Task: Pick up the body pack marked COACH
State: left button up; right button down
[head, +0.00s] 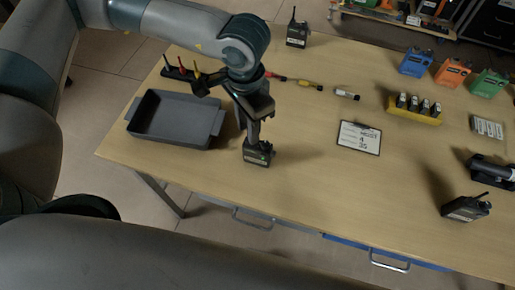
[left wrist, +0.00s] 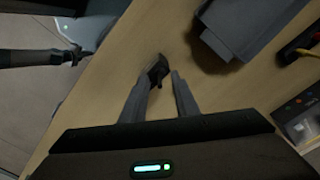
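Three dark body packs are on the table in the head view. One (head: 258,153) is near the front edge, one (head: 297,34) at the back, and one (head: 465,207) at the right. Their labels are too small to read, so I cannot tell which is marked COACH. My left gripper (head: 252,136) points down at the front pack, its fingertips at the pack's top. In the left wrist view, a small dark part (left wrist: 158,70) shows at the fingertips, overlapping the left finger. Whether the fingers grip it is unclear. My right gripper is not in view.
A grey tray (head: 172,120) stands left of the front pack. A label card (head: 359,137), a yellow battery holder (head: 413,113) and coloured packs (head: 452,72) are to the right. Small pens and connectors lie behind. The table's front middle is clear.

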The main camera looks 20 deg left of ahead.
pick_arm(q)
jog(key=shift+f, duration=0.3)
grip_shut()
dwell(1.6)
